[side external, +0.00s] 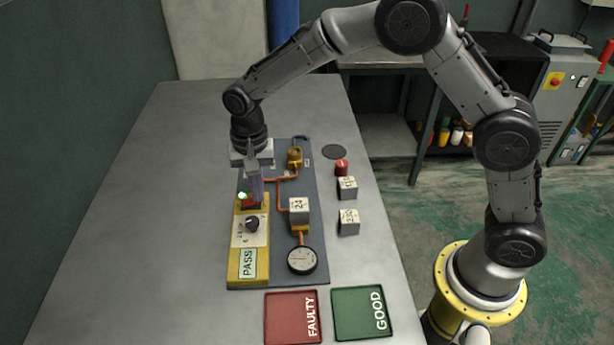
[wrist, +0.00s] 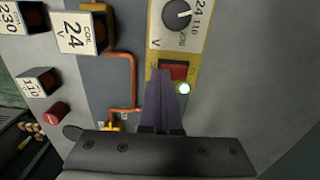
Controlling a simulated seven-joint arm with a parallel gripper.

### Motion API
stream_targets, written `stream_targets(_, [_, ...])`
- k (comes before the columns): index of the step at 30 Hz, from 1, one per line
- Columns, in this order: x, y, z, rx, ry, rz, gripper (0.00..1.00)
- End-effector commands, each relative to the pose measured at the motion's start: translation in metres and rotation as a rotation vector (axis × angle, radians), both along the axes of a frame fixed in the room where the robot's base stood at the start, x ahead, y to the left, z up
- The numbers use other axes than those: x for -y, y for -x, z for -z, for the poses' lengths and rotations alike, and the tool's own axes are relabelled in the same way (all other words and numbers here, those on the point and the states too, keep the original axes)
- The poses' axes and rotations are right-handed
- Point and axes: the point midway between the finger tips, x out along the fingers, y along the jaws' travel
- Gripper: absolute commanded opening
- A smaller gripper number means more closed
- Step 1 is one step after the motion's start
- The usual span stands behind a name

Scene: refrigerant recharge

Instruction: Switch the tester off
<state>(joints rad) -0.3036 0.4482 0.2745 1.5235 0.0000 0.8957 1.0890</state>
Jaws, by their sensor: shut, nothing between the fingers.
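The tester (side external: 249,244) is a yellow box with a cream face, lying on a grey-blue board. Its display reads PASS (side external: 249,263). A black dial (side external: 252,224) sits mid-face; the dial also shows in the wrist view (wrist: 178,14). A red rocker switch (wrist: 173,71) is at the tester's far end, with a lit green lamp (wrist: 184,89) beside it. The lamp also glows in the side view (side external: 242,195). My gripper (side external: 257,200) is shut and empty, pointing down with its fingertips at or just above the red switch. Contact cannot be told. The fingers partly hide the switch.
A 24 V coil block (side external: 299,208) sits on the board by orange pipes and a round gauge (side external: 302,260). Two loose blocks (side external: 347,187) (side external: 349,222) and a red cap (side external: 341,167) stand to the right. FAULTY (side external: 275,317) and GOOD (side external: 345,320) trays lie in front. The table's left side is clear.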

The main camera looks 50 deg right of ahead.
Motion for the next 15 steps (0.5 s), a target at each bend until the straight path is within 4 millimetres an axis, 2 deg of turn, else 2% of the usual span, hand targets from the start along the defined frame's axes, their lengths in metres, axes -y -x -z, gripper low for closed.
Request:
stream_targets(10, [-0.0001,-0.0001,0.0043,0.000,0.000,0.000,0.00])
stream_targets(15, [-0.0003,-0.0007,-0.0037,0.002,-0.001,0.000,0.00])
